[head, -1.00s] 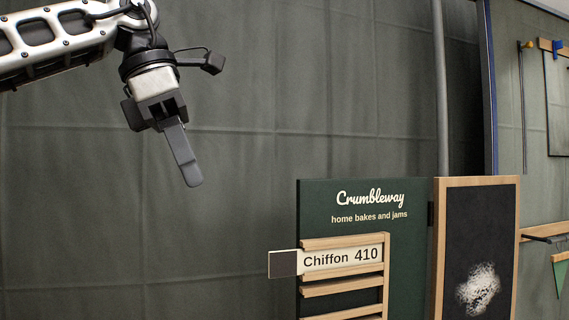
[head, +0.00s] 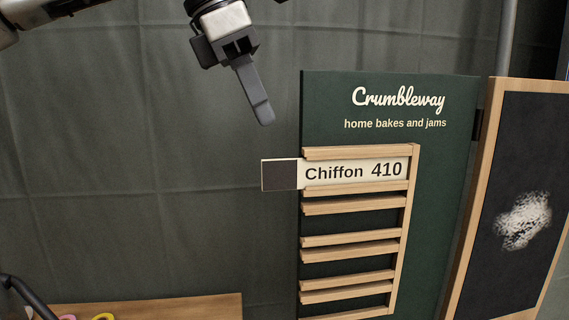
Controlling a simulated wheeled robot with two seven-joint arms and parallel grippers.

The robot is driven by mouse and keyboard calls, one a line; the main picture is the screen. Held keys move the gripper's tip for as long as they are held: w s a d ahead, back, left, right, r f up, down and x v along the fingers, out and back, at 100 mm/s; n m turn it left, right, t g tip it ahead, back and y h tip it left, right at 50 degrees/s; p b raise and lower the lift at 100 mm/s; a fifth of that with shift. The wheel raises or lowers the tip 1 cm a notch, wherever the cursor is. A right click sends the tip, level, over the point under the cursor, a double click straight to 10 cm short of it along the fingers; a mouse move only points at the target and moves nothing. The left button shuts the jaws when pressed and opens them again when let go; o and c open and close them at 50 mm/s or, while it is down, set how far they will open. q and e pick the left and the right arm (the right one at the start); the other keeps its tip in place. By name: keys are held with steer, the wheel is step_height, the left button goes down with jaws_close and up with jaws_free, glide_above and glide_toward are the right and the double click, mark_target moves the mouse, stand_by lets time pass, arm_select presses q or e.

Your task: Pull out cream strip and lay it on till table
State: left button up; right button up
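The cream strip (head: 340,173), lettered "Chiffon 410", sits in the top slot of the wooden rack (head: 410,215) on the green Crumbleway board (head: 450,180). Its dark grey end tab (head: 278,175) sticks out past the board's left edge. My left gripper (head: 262,112) hangs above and to the left of the tab, apart from it, fingers pointing down. Only one finger shows clearly, so I cannot tell its opening; nothing shows held. My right gripper is not in view. I cannot tell whether the wooden top at lower left is the till table.
A wooden top (head: 170,306) with pink and yellow items shows at the bottom left. A wood-framed blackboard (head: 510,200) with a white smudge stands to the right. A dark grey curtain (head: 150,160) hangs behind. The space left of the tab looks clear.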

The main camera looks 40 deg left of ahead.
mark_target(284, 162)
arm_select(q)
steer(key=x, duration=0.9)
steer(key=shift+c, duration=0.3)
jaws_close()
steer(key=shift+r, duration=0.1)
steer(key=shift+s, duration=0.1)
